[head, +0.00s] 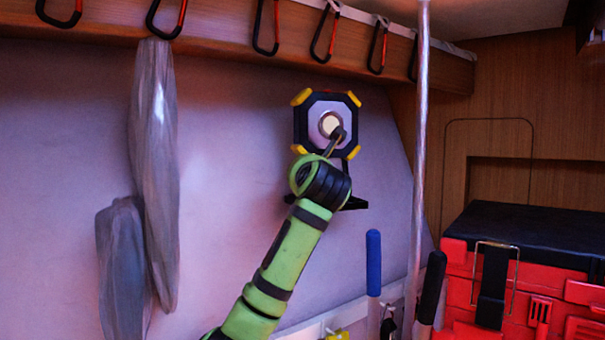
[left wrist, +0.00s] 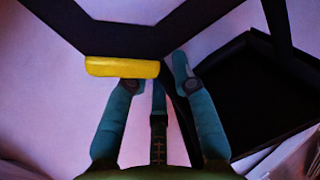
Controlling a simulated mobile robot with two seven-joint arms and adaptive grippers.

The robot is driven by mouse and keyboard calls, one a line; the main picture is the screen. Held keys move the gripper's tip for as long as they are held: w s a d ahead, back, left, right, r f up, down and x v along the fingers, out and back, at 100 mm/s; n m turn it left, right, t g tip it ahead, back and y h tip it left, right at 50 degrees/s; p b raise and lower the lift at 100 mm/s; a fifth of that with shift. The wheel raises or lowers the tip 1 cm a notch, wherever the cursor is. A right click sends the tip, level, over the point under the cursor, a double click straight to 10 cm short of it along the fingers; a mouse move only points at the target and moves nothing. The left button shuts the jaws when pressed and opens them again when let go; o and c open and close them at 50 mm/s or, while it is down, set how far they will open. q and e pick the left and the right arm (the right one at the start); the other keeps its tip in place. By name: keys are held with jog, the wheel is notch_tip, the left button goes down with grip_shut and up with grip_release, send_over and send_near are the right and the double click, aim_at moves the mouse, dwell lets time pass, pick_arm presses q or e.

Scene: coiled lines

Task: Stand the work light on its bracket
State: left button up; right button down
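The work light (head: 311,112) has a black eight-sided frame, yellow corner bumpers and a pale round centre. It is upright against the pale wall in the head view. A black stand or bracket foot (head: 354,203) shows below it, partly hidden by my green left arm. My left gripper (head: 336,137) is in front of the light's lower half, mostly hidden by its wrist. A yellow bumper (left wrist: 122,67) and black frame lie just beyond the tips. A black flat piece (left wrist: 270,95) is at right. My right gripper is out of view.
A wooden shelf with several hanging carabiners (head: 267,28) runs above. Grey bags (head: 155,150) hang at left. A metal pole (head: 421,130) stands right of the light. Blue- and black-handled tools (head: 373,262) and a red toolbox (head: 465,285) are at lower right.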

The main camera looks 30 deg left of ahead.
pick_arm(q)
jog(key=shift+o, duration=0.8)
jog(key=shift+s+r, duration=0.15)
jog(key=shift+s, duration=0.05)
jog(key=shift+w+f, duration=0.1)
jog(key=shift+f, duration=0.25)
jog(key=shift+s+d, duration=0.2)
jog(key=shift+d, duration=0.1)
jog(key=v, duration=1.1)
jog(key=shift+s+r, duration=0.2)
